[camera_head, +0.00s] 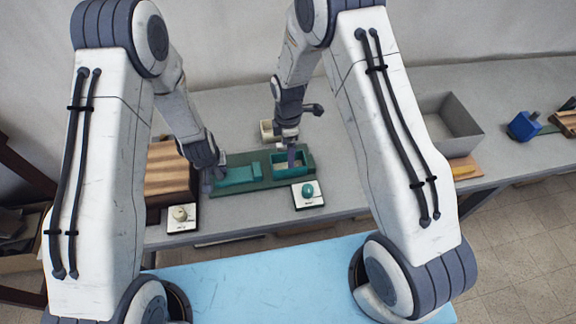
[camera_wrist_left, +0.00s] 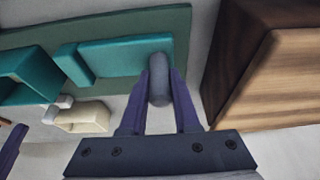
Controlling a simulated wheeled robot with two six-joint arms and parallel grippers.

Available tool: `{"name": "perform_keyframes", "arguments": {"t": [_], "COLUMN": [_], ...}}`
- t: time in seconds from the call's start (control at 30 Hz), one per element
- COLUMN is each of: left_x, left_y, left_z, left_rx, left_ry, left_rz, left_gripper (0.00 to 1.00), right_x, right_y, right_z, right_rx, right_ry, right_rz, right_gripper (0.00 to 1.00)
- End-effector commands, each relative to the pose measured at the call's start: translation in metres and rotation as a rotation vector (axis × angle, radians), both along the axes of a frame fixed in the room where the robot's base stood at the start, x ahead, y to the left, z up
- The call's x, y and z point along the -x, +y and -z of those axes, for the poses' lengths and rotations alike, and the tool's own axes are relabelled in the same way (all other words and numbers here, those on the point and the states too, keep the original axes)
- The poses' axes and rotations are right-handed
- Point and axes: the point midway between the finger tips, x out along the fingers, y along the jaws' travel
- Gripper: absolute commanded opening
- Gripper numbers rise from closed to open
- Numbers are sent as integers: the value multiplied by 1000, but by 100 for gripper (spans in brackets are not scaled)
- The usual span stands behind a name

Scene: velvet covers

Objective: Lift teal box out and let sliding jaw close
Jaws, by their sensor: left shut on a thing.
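The teal box (camera_head: 276,168) is open-topped and sits at the right end of the green base (camera_head: 240,185). The teal sliding jaw (camera_head: 240,174) lies left of it on the same base; in the left wrist view the jaw (camera_wrist_left: 122,60) stands apart from the box (camera_wrist_left: 22,75). My left gripper (camera_head: 211,178) is shut on the jaw's grey round handle (camera_wrist_left: 158,82), with a purple finger on each side. My right gripper (camera_head: 291,156) reaches down over the teal box, its fingertips partly hidden; I cannot tell whether it grips the box wall.
A wooden block (camera_head: 168,170) stands close left of my left gripper. A cream container (camera_head: 267,131) is behind the base. White plates with a cream knob (camera_head: 180,213) and a teal knob (camera_head: 308,190) lie in front. A grey tray (camera_head: 448,118) and blue block (camera_head: 523,126) are right.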

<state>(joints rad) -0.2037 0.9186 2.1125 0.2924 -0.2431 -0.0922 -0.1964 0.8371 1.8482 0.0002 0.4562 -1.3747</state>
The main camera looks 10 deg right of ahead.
Motion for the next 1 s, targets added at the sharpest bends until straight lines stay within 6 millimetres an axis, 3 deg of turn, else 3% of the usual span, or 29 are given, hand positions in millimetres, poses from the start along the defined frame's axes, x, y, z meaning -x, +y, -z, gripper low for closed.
{"name": "perform_keyframes", "arguments": {"t": [0.37,0.7,1.0], "left_x": [1,1,1], "left_y": [1,1,1], "left_z": [0,0,0], "left_rx": [-1,-1,-1], "left_ry": [2,2,2], "left_rz": [-1,-1,-1], "left_gripper": [0,0,0], "right_x": [-2,-1,1], "right_y": [-21,-15,-8], "right_z": [-42,8,35], "right_rx": [-110,-121,-121], "right_ry": [1,3,4], "right_rz": [5,-1,-1], "right_gripper": [100,100,100]}}
